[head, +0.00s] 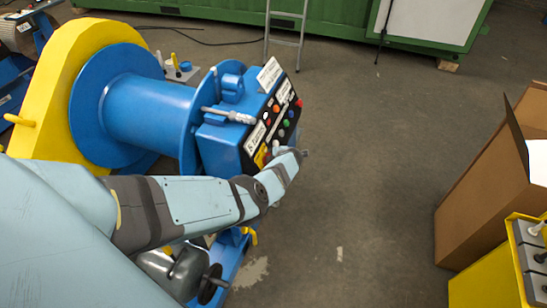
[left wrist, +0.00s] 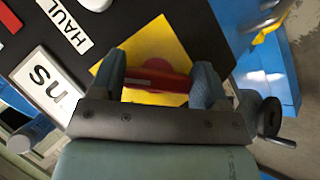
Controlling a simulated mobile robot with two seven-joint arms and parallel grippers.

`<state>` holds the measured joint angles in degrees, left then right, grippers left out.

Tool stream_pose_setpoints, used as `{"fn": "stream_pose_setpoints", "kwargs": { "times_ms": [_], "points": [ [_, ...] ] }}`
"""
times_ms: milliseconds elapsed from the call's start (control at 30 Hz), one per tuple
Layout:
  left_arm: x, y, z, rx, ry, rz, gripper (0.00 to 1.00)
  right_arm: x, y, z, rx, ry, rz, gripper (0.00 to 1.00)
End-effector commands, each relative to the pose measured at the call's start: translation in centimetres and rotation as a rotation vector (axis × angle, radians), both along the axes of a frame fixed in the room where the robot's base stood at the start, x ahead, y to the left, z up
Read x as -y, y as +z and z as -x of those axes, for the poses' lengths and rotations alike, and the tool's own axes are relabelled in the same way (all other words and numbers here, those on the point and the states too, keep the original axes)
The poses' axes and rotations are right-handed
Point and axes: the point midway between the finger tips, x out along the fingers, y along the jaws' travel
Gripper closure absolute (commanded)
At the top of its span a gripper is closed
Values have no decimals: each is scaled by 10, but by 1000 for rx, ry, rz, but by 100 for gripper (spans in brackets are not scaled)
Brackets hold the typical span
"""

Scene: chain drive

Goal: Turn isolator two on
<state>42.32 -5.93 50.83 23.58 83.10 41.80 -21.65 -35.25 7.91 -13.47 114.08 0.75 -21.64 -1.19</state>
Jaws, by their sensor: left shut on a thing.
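In the left wrist view a red switch handle (left wrist: 158,80) sits on a round red base over a yellow plate (left wrist: 141,98) on a black panel. My left gripper (left wrist: 161,76) is shut on this handle, with one finger on each side. The handle lies roughly across the picture, between the fingers. In the head view my left arm reaches in from the left to the control box (head: 222,146), and the yellow plate (head: 261,156) shows beside the hand. The handle is hidden there. I cannot read a number for this isolator. My right gripper is not in view.
The panel holds several coloured buttons and white labels; one label (left wrist: 66,26) reads HAUL. A blue drum (head: 145,108) with a yellow guard (head: 62,75) stands left of the box. A cardboard box (head: 490,190) and a yellow unit stand at right. The middle floor is clear.

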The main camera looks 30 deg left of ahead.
Motion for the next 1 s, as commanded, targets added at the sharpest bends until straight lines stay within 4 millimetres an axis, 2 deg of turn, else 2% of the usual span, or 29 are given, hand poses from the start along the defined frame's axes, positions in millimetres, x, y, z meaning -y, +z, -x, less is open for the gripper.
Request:
{"fn": "stream_pose_setpoints", "kwargs": {
  "times_ms": [600, 633, 733, 1000],
  "points": [
    [0, -1, 0, -39, -19, 9, 55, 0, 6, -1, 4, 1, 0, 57],
    [0, -1, 0, -39, -19, 9, 29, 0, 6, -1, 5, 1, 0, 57],
    [0, -1, 0, -39, -19, 8, 6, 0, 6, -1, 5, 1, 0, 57],
    [0, 0, 0, -38, -18, 9, 5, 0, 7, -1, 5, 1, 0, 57]
  ]
}}
